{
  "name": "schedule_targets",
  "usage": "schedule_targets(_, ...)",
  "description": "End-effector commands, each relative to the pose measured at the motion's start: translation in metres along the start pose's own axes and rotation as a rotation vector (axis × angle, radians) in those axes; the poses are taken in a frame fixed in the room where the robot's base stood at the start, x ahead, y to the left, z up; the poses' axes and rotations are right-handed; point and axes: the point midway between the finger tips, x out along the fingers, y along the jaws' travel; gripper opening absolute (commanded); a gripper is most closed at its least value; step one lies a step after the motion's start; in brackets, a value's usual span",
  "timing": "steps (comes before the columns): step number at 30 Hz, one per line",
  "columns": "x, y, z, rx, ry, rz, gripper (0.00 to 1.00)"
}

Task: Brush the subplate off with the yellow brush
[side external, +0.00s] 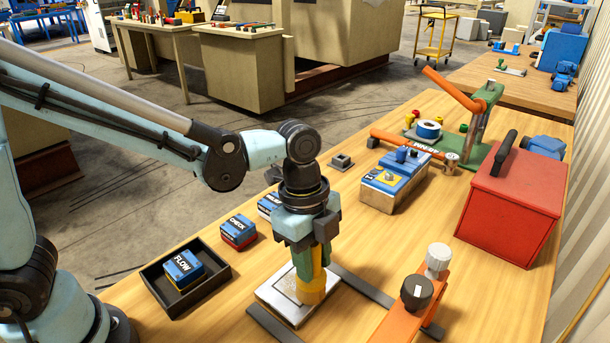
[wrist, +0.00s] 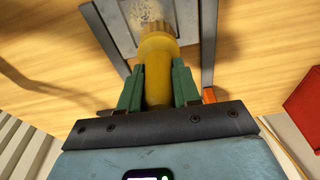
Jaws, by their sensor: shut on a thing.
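My gripper (side external: 313,256) points down over the bench. It is shut on the yellow brush (side external: 311,289), whose body shows between the green fingers in the wrist view (wrist: 157,75). The subplate (side external: 274,290) is a pale metal plate lying flat on the bench under the brush. In the wrist view the plate (wrist: 118,20) has a speckled, dusty patch at the brush's lower end. The brush covers part of the plate. I cannot tell whether the bristles touch it.
A black tray (side external: 222,283) with a blue FLOW box (side external: 184,268) stands left of the plate. A CHECK box (side external: 238,231) is behind. An orange clamp with a black knob (side external: 416,292) stands close on the right. Dark bars (side external: 365,287) flank the plate. A red box (side external: 513,205) is further right.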

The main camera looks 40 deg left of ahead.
Motion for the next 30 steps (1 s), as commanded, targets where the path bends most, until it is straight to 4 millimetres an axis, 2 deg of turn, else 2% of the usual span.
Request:
schedule_targets(3,0.0,0.0,-0.012,0.003,0.001,0.0,0.0)
schedule_targets(27,-0.011,0.004,0.063,-0.003,0.001,-0.001,0.0)
schedule_targets(30,-0.016,0.004,0.064,0.0,0.001,0.0,0.0)
